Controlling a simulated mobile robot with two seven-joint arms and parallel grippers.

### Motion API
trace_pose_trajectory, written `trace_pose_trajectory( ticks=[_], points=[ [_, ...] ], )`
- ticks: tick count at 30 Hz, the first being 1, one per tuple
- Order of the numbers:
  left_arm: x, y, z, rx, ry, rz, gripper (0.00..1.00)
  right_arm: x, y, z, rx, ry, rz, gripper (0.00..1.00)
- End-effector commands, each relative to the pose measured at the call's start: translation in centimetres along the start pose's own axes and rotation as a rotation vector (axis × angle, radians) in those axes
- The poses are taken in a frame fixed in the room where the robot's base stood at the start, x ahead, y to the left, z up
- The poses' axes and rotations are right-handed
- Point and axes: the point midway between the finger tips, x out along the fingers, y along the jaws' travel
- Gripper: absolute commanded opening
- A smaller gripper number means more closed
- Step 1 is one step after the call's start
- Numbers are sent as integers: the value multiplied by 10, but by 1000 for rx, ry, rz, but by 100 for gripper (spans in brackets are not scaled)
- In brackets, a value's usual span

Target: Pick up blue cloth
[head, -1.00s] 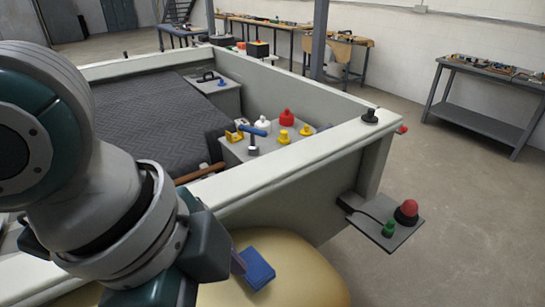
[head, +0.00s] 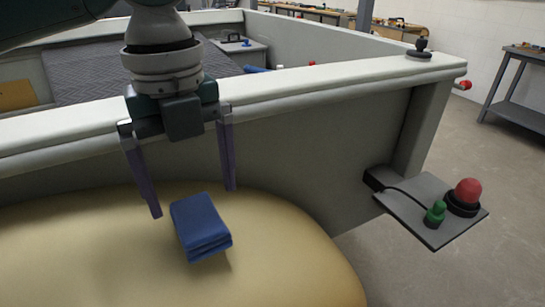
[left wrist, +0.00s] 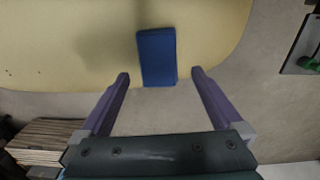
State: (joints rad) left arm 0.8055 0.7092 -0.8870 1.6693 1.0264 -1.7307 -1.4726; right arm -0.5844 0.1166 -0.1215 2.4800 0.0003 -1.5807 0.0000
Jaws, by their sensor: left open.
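The blue cloth (head: 200,226) is a folded, block-like stack lying on the rounded tan surface (head: 290,262) in the head view. It also shows in the left wrist view (left wrist: 156,57), just beyond the fingertips and roughly centred between them. My left gripper (head: 193,203) is open, with its two purple fingers pointing down. In the head view the fingers appear behind and above the cloth, and nothing is between them. In the left wrist view the gripper (left wrist: 160,74) is empty too. My right gripper is not in view.
A pale walled shell (head: 290,131) with a thick rim stands right behind the gripper. A small shelf (head: 420,207) at the right carries a red dome (head: 466,193) and a green knob (head: 435,212). Open floor lies at the right.

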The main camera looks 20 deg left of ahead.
Motion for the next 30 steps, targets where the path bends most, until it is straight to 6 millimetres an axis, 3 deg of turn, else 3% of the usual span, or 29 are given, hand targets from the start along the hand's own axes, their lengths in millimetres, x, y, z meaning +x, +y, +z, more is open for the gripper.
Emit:
trace_pose_trajectory(
  ticks=[12,21,30],
  points=[
    [53,4,3,0,-1,1,100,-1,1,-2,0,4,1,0],
    [57,3,3,1,-2,-2,99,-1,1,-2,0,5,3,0],
    [57,4,4,0,-3,-2,65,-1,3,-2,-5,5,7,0]
  ],
)
